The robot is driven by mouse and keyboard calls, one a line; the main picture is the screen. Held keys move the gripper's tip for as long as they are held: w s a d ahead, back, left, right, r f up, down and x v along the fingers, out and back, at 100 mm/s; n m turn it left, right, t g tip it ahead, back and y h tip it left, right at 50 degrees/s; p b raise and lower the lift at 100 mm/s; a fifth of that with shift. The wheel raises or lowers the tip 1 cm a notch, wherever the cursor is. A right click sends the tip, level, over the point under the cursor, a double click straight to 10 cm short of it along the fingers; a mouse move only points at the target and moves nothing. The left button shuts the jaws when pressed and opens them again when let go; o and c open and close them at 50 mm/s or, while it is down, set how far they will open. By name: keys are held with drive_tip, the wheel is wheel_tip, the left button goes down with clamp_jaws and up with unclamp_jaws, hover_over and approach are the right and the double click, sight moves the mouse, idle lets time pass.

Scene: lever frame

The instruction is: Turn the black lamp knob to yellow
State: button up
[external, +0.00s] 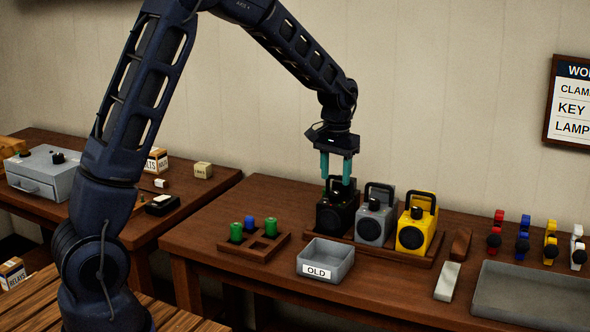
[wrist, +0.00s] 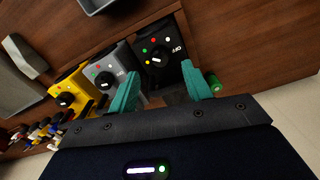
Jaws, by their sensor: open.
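The black lamp (external: 335,217) stands at the left end of a row of three in a wooden tray, its carrying handle up. In the wrist view the black lamp (wrist: 179,68) shows its face with a round black knob (wrist: 157,56), several coloured dots and an OFF mark. The knob has a pale pointer line; I cannot tell surely which mark it points at. My gripper (external: 336,183) points down over the black lamp, beside its handle. In the wrist view my gripper (wrist: 160,73) is open, its teal fingers apart near the lamp, with nothing held.
A grey lamp (external: 375,226) and a yellow lamp (external: 413,237) stand close on the right. A grey OLD bin (external: 325,274) sits in front. A wooden block (external: 231,248) with green and blue pieces lies left.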

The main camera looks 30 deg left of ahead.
sight(333, 192)
wheel_tip(333, 192, up, 7)
drive_tip(key=s+a+r+m+y, duration=0.1)
drive_tip(key=s+a+r+m, duration=0.1)
drive_tip(key=s+a+m, duration=0.3)
drive_tip(key=s+a+r+m+t+y, duration=0.1)
drive_tip(key=s+a+r+m, duration=0.2)
drive_tip(key=s+a+m, duration=0.2)
drive_tip(key=s+a+r+m+y, duration=0.1)
drive_tip(key=s+a+r+m, duration=0.1)
drive_tip(key=s+a+m, duration=0.3)
drive_tip(key=shift+s+r, duration=0.3)
drive_tip(key=shift+s, duration=1.15)
drive_tip(key=shift+t, duration=0.3)
